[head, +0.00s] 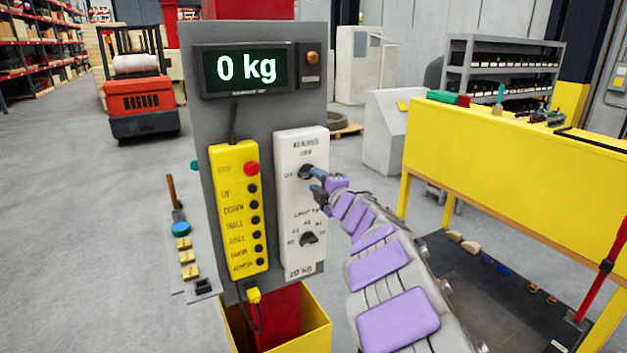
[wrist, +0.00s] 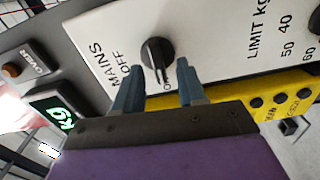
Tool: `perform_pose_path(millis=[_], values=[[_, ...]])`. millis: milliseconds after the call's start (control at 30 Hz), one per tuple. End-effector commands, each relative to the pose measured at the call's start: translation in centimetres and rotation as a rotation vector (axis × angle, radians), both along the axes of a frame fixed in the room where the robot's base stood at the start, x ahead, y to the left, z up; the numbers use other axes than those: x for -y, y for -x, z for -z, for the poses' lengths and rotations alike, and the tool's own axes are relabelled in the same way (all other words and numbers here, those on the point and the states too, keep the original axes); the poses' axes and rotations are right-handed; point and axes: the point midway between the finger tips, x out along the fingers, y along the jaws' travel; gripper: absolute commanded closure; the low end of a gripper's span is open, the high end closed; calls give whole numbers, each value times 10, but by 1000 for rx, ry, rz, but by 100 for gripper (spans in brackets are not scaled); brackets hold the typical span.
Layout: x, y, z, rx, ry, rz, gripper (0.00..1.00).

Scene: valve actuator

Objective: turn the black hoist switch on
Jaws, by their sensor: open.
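The black hoist switch (head: 306,172) is a round knob under the words MAINS and OFF on a white panel (head: 290,255). In the wrist view the black switch (wrist: 157,50) has a raised grip with a light line, which points down the picture towards a partly hidden label starting with O. My gripper (head: 317,180) is at the right of the switch in the head view. In the wrist view my gripper (wrist: 156,80) is open, its blue-grey fingers apart on either side of the switch's lower end. I cannot tell whether they touch it.
A second black knob (head: 309,239), for the limit, is lower on the panel. A yellow button box (head: 238,210) with a red button is just left. A display (head: 246,68) reading 0 kg is above. A yellow bench (head: 490,150) stands at right.

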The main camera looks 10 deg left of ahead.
Motion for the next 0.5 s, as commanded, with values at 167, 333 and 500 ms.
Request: perform_pose_path(millis=[167, 333, 500], values=[[13, 19, 0, -1, 2, 1, 60], [25, 39, -1, 0, 4, 0, 60], [39, 59, -1, -1, 2, 0, 60]])
